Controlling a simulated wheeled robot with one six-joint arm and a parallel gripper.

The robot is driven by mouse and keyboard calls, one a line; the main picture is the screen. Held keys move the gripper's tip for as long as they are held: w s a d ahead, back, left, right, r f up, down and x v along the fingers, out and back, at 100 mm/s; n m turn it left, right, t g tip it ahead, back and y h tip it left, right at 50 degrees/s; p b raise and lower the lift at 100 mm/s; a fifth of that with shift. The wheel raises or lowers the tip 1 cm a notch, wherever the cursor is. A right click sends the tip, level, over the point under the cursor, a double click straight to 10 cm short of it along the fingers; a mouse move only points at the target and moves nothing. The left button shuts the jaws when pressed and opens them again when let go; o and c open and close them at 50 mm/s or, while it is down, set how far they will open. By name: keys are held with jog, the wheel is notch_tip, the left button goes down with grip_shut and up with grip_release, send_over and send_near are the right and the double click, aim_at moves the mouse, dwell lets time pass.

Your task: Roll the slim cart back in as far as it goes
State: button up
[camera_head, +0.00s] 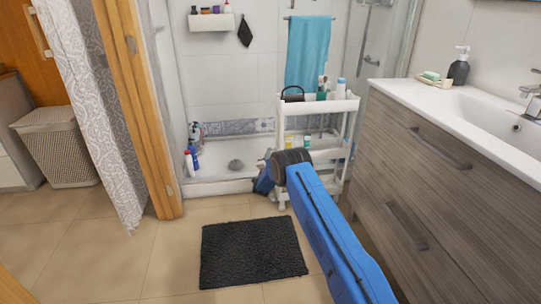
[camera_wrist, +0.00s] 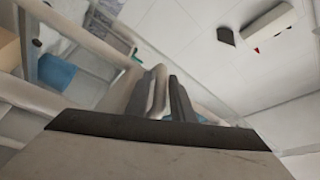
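The slim cart (camera_head: 353,130) is white, with several tiers and bottles on it. It stands upright in front of the shower, beside the left end of the vanity. My blue arm reaches to its front left side and hides part of its lower tiers. My gripper is mostly hidden behind my wrist in the head view. In the wrist view my gripper (camera_wrist: 162,95) shows two dark fingers close together, with a pale strip between them. I cannot tell whether that strip is part of the cart or whether the fingers grip it.
The wood-fronted vanity (camera_head: 440,185) stands close on the right. The raised shower edge (camera_head: 215,187) lies behind and left of the cart, with bottles (camera_head: 191,160) in the corner. A dark mat (camera_head: 252,252) lies on the floor at front left. Open tiles surround it.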

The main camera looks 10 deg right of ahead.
aim_at(331, 148)
jog(key=shift+w+d+r, duration=0.1)
jog(key=shift+w, duration=0.1)
grip_shut()
jog(key=shift+d, duration=0.15)
jog(key=d, duration=3.6)
jog(key=shift+d, duration=0.55)
